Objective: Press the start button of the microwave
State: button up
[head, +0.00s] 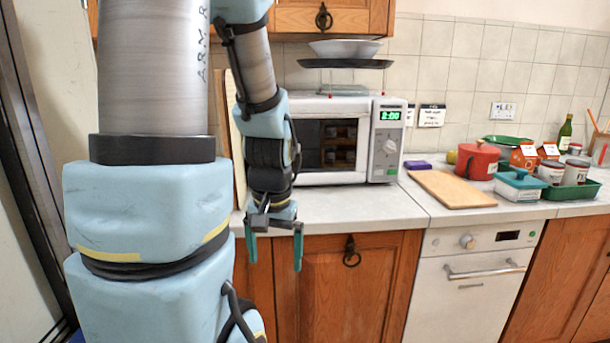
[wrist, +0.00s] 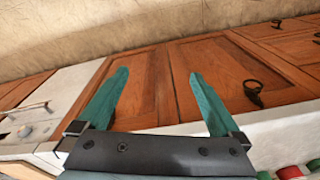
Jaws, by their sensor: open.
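The microwave (head: 345,135) is white with a dark door window and stands on the counter against the tiled wall, its door shut. Its control panel (head: 387,140) is on the right side, with a green lit display, small buttons and a round knob. I cannot tell which one is the start button. My arm hides the microwave's left part. My gripper (head: 275,250) hangs pointing down in front of the counter edge, below and left of the panel. Its teal fingers are apart and empty. In the wrist view my gripper (wrist: 157,98) is also open, with cabinet doors beyond it.
A wooden board (head: 452,188) lies right of the microwave. A red pot (head: 477,160), a teal-lidded dish (head: 520,185) and a green tray (head: 575,190) with jars stand further right. A dark plate and a white bowl (head: 345,48) are above the microwave. Wooden cabinets (head: 350,290) are below.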

jog(key=shift+s+a+r+n, duration=0.3)
jog(key=shift+a+r+n, duration=0.1)
jog(key=shift+r+n, duration=0.3)
